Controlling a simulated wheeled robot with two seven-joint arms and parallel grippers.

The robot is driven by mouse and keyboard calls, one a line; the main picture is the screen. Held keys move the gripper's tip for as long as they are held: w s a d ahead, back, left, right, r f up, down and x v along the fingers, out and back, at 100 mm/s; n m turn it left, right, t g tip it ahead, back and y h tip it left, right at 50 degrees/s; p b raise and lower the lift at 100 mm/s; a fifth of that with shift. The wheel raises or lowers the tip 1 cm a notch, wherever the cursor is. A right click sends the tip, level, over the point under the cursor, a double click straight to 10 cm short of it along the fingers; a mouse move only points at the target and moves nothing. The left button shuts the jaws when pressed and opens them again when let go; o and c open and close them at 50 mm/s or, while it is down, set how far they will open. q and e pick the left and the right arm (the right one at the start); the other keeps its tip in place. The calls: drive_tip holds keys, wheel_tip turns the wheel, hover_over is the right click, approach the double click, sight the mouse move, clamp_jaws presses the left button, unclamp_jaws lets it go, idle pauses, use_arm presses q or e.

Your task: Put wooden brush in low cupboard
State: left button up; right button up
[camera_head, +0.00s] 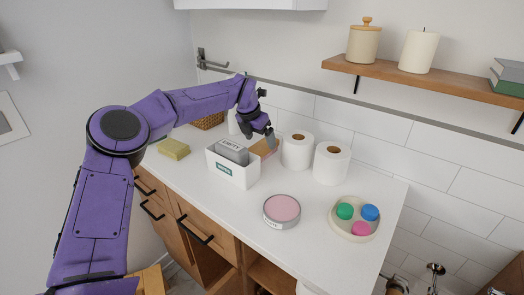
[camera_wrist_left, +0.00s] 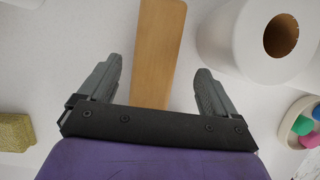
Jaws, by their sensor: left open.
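The wooden brush (camera_wrist_left: 160,45) shows in the left wrist view as a long flat light-brown piece on the white counter. In the head view a part of it (camera_head: 264,148) shows behind the white box, partly hidden by the box and my gripper. My left gripper (camera_head: 262,138) is open above the brush. In the left wrist view the brush lies between the spread fingers of this gripper (camera_wrist_left: 155,78), with a gap on each side. The low cupboard (camera_head: 268,276) is under the counter, with open dark compartments partly visible. My right gripper is not in view.
A white box (camera_head: 232,172) with a grey item stands beside the brush. Two paper rolls (camera_head: 297,150) (camera_head: 331,163) stand right of it. A sponge (camera_head: 173,149), a pink round tin (camera_head: 282,210) and a dish of coloured pieces (camera_head: 354,218) are also on the counter.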

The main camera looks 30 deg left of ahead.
sight(261, 145)
use_arm(q)
drive_tip(key=x, duration=0.1)
drive_tip(key=p+x, duration=0.1)
drive_tip(key=x, duration=0.3)
drive_tip(key=shift+w+a+f+p, duration=0.1)
drive_tip(key=shift+a+f+p, duration=0.1)
drive_tip(key=shift+a+p, duration=0.15)
drive_tip(key=shift+r, duration=0.15)
drive_tip(key=c, duration=1.2)
